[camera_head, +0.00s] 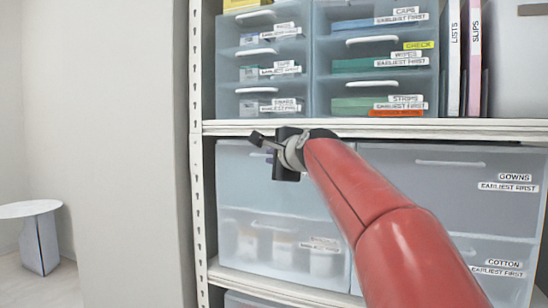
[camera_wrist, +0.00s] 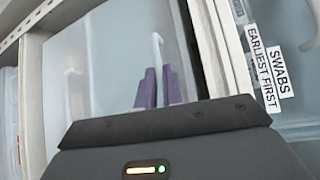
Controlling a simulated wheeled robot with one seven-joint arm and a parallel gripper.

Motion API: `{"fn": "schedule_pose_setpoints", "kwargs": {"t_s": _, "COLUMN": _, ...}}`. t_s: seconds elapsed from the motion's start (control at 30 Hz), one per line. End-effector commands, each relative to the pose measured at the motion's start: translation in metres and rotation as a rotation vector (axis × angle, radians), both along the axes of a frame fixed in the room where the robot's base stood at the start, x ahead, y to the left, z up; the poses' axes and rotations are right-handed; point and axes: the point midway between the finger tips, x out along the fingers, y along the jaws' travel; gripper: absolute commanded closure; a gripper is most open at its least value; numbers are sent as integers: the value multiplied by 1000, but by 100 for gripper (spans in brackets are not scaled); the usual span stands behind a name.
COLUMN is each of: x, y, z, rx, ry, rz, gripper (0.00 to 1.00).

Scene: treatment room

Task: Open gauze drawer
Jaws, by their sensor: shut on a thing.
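My gripper (camera_head: 262,142) is at the top of the large translucent drawer (camera_head: 240,185) just below the shelf on the left, in the head view. In the wrist view, the purple fingers (camera_wrist: 158,88) are shut on the drawer's white handle (camera_wrist: 157,48). No label shows on this drawer, and my red arm covers its right part, so I cannot read whether it is the gauze drawer. Its front looks about flush with its neighbours; I cannot tell of a small gap.
The shelf edge (camera_head: 360,127) runs just above my gripper. Above it is the swabs drawer (camera_wrist: 290,60). The gowns drawer (camera_head: 440,185) is at right, the cotton drawer (camera_head: 470,247) below it. A white round table (camera_head: 28,209) stands far left beside bare wall.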

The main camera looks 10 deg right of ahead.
Motion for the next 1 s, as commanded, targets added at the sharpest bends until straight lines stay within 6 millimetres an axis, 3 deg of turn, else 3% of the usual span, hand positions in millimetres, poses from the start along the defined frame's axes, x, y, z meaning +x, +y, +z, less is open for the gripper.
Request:
{"fn": "schedule_pose_setpoints", "kwargs": {"t_s": 0.27, "x": -31, "y": 23, "z": 0, "rx": -2, "ry": 0, "rz": 2, "gripper": 100}}
{"fn": "schedule_pose_setpoints", "kwargs": {"t_s": 0.7, "x": -119, "y": 85, "z": 2, "rx": -2, "ry": 2, "rz": 0, "gripper": 100}}
{"fn": "schedule_pose_setpoints", "kwargs": {"t_s": 1.0, "x": -160, "y": 115, "z": 0, "rx": -1, "ry": 2, "rz": -1, "gripper": 100}}
